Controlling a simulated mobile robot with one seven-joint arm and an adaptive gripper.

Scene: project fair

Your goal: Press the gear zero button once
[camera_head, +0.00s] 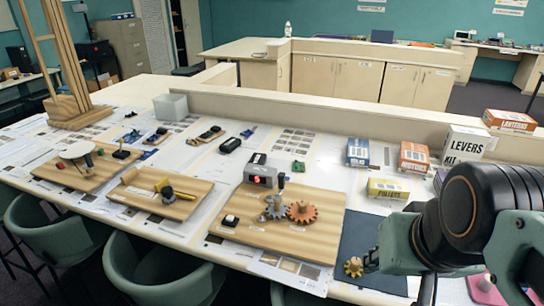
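The gear board (325,237) is a wooden board on the table, right of centre. It carries a grey gear (275,207) meshed with or close beside an orange gear (302,211). A small black block with a white top (231,220) sits at the board's left front; it looks like a button, but I cannot read a label. A grey box with a red display (261,170) stands at the board's back. My gripper (375,260) is partly in view at the lower right, its tip close to a small brass gear (353,267). Whether its fingers are open or shut is unclear.
Two more wooden boards (150,204) (78,178) lie to the left. Boxes, including a yellow one (388,189) and a blue one (358,152), stand at the right. A pink object (486,283) is at the lower right. Green chairs (150,275) line the front edge.

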